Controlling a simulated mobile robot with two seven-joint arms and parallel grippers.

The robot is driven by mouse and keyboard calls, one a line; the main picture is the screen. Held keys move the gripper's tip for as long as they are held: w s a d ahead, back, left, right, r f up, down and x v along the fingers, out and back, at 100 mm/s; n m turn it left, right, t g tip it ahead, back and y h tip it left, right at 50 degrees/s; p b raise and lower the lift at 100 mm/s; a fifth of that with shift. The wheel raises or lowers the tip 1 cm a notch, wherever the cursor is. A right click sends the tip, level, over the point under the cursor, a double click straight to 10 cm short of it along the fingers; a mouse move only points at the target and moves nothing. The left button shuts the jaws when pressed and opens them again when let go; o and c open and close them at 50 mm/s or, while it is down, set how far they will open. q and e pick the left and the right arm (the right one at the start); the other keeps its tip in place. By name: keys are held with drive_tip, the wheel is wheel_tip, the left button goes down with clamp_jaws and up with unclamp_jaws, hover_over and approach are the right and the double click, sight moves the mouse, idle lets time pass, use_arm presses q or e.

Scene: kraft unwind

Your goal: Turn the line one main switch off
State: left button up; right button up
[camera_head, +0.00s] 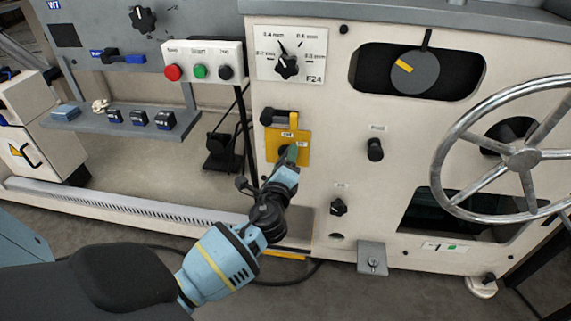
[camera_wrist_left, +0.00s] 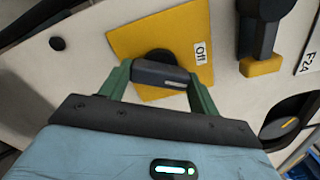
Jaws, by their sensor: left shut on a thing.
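The main switch is a black rotary handle (camera_wrist_left: 160,74) on a yellow square plate (camera_head: 273,147) on the cream machine front. In the left wrist view the plate (camera_wrist_left: 128,48) carries an "Off" label (camera_wrist_left: 201,52) beside the handle. My left gripper (camera_head: 290,153) reaches the plate from below. Its green fingers (camera_wrist_left: 160,80) sit on both sides of the handle and are shut on it. In the head view the gripper hides most of the handle. My right gripper is in neither view.
Right above the plate is a black and yellow lever (camera_head: 294,121). A thickness dial (camera_head: 287,66), a row of push buttons (camera_head: 200,72) and a large handwheel (camera_head: 522,158) are nearby. A small knob (camera_head: 338,207) is at the lower right.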

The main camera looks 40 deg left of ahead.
use_arm(q)
drive_tip(key=n+b, duration=0.1)
drive_tip(key=n, duration=0.4)
drive_tip(key=shift+n+b, duration=0.4)
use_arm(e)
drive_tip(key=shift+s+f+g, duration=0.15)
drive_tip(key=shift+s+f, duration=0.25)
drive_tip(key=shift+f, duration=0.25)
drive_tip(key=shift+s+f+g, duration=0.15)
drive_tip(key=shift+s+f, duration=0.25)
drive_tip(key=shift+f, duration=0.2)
use_arm(q)
drive_tip(key=shift+n, duration=0.3)
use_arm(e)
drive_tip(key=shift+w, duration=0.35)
use_arm(q)
drive_tip(key=o, duration=1)
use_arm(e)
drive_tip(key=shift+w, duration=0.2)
use_arm(q)
drive_tip(key=shift+s, duration=0.1)
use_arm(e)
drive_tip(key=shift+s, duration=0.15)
